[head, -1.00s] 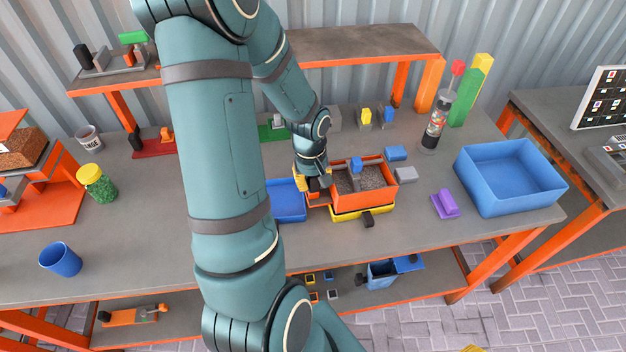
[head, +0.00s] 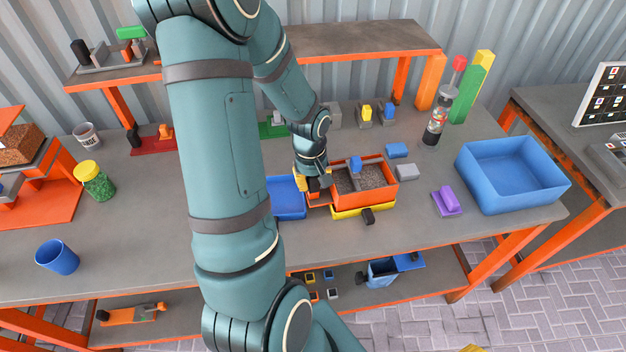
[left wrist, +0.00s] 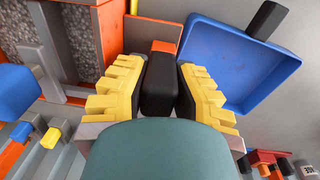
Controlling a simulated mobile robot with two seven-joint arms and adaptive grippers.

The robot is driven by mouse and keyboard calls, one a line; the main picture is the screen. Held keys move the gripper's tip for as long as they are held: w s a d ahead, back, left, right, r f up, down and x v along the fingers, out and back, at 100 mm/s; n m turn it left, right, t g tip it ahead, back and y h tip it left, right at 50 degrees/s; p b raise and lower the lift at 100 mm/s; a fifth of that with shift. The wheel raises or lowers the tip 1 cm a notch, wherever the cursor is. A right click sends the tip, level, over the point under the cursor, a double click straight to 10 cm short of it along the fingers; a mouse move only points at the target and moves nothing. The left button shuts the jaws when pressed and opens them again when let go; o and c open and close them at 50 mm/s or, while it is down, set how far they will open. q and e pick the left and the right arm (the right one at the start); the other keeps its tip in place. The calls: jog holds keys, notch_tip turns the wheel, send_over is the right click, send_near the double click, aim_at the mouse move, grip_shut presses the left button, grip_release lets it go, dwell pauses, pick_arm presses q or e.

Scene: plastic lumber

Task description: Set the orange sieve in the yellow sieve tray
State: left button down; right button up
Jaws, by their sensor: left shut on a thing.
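The orange sieve (head: 364,196) is a box with grey-brown granules inside, right of centre on the table. The yellow sieve tray (head: 347,214) shows as a strip under its front side, with a dark knob at the front. The sieve is over the tray; I cannot tell whether it is fully seated. My left gripper (head: 314,184) is at the sieve's left end, with its yellow fingers shut on the sieve's black handle (left wrist: 159,84). The left wrist view also shows the sieve's orange wall (left wrist: 112,35). Only a yellow sliver, perhaps my right gripper (head: 472,349), shows at the bottom edge.
A blue tray (head: 287,199) lies close to the left of the sieve. Small blue (head: 397,150) and grey (head: 407,172) blocks, a purple block (head: 447,203) and a large blue bin (head: 512,178) stand to the right. A shelf (head: 350,40) runs along the back.

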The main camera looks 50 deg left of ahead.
pick_arm(q)
jog(key=c, duration=0.8)
grip_release()
jog(key=shift+c, duration=0.2)
jog(key=r, duration=1.2)
jog(key=shift+s+a, duration=0.1)
jog(key=shift+s, duration=0.2)
